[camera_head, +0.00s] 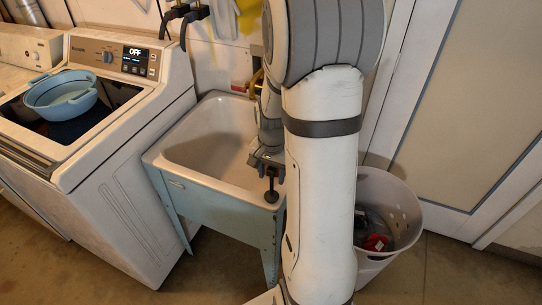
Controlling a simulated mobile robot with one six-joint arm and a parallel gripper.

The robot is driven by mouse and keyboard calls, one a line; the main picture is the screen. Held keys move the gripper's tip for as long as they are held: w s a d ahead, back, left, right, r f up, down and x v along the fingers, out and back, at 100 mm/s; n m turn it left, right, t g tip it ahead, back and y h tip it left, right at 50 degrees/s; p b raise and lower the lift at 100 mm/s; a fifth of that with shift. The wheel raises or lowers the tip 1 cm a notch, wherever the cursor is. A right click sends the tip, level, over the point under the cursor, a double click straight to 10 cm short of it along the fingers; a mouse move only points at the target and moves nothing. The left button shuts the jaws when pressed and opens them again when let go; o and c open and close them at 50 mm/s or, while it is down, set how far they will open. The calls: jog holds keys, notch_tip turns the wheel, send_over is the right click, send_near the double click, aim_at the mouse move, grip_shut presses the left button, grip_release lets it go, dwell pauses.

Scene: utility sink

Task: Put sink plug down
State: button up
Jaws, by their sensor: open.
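The utility sink (205,138) has a pale basin and a light blue front panel, and stands in the middle of the view. A small dark piece with a rounded lower end, which looks like the sink plug (271,196), is at the sink's front right corner. My gripper (267,170) is open, just above this dark piece and over the sink's front rim. I cannot tell whether the jaws touch it or whether it rests on the rim. My arm hides the right side of the sink and the faucet area.
A washing machine (120,200) stands left of the sink with a blue tub (62,95) on top. A pale laundry basket (400,205) with some items inside stands to the right, partly behind my arm. A door (475,100) is at the right. Hoses and taps are on the wall.

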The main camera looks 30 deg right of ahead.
notch_tip(320, 180, up, 12)
jog(key=s+a+r+n+t, duration=0.3)
jog(key=s+a+r+n, duration=0.1)
jog(key=s+a+n, duration=0.6)
jog(key=s+a, duration=0.2)
jog(key=shift+s+a+b, duration=0.15)
jog(key=shift+s+b, duration=0.15)
jog(key=shift+c, duration=1)
